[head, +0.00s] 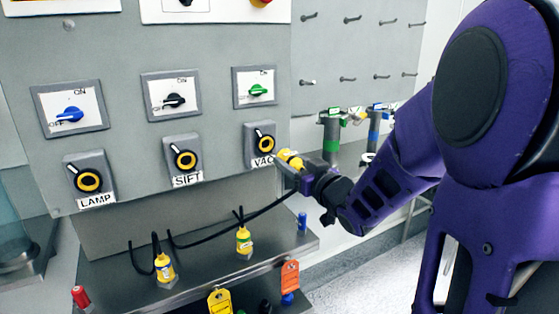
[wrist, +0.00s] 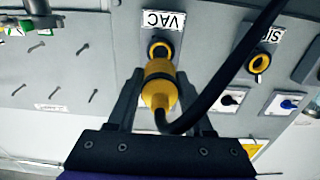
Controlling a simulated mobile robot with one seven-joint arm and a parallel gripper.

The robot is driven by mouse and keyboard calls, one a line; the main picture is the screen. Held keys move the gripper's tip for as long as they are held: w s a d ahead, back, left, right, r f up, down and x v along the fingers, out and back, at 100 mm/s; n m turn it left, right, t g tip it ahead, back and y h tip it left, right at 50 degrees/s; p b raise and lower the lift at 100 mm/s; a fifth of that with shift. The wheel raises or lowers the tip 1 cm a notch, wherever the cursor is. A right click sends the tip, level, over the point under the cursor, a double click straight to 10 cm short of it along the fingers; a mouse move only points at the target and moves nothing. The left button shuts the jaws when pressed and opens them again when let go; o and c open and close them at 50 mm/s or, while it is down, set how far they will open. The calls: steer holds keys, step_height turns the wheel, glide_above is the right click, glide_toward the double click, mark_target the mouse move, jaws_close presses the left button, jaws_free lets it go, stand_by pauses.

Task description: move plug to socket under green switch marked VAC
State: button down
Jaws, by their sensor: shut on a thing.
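My gripper (head: 292,166) is shut on a yellow plug (wrist: 160,84) with a black cable. The plug also shows in the head view (head: 291,157). It points at the black-and-yellow VAC socket (head: 265,143), close in front of it and slightly off its centre in the wrist view (wrist: 160,47). I cannot tell whether plug and socket touch. The VAC label (head: 263,162) is below the socket, partly covered by the plug. The green switch (head: 259,90) sits above the socket; in the wrist view it is hidden behind the plug and gripper.
The SIFT socket (head: 186,160) and LAMP socket (head: 88,181) are to the left, under black and blue switches. Two yellow plugs (head: 165,268) (head: 244,241) stand on the steel shelf (head: 120,268) below. The black cable (head: 232,226) hangs leftward. Hooks and bottles are at the right.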

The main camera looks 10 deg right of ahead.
steer(key=x, duration=0.6)
steer(key=shift+w+a+b, duration=0.15)
steer(key=shift+w+b, duration=0.2)
steer(key=shift+b, duration=0.1)
steer(key=shift+b+x, duration=0.4)
steer(key=shift+x, duration=0.5)
stand_by(1.7)
steer(key=shift+c, duration=1.1)
jaws_free()
